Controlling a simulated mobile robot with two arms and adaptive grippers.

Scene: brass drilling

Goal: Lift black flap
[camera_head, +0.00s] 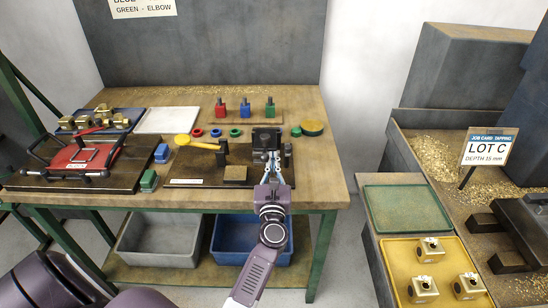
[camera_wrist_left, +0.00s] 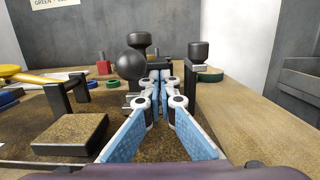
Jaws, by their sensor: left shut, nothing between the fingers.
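A black block-like piece (camera_head: 266,138), which may be the flap, stands near the right end of a dark board on the bench. My left gripper (camera_head: 272,156) reaches up to its front, with its narrow fingertips close against it. In the left wrist view the fingertips (camera_wrist_left: 162,78) meet, shut with nothing between them. A black ball knob (camera_wrist_left: 131,64) is just left of the tips, and a black post (camera_wrist_left: 190,76) is just right. Whether the fingers touch the black piece is unclear, and its lower part is hidden behind them. My right gripper is not in view.
Left of the gripper lie a brown block (camera_head: 235,173) and a yellow-ended tool (camera_head: 183,140). A red fixture (camera_head: 82,158) stands far left. Red, blue and green pegs (camera_head: 246,108) are behind. The bench (camera_head: 320,185) is clear at right; two bins (camera_head: 160,240) sit below.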

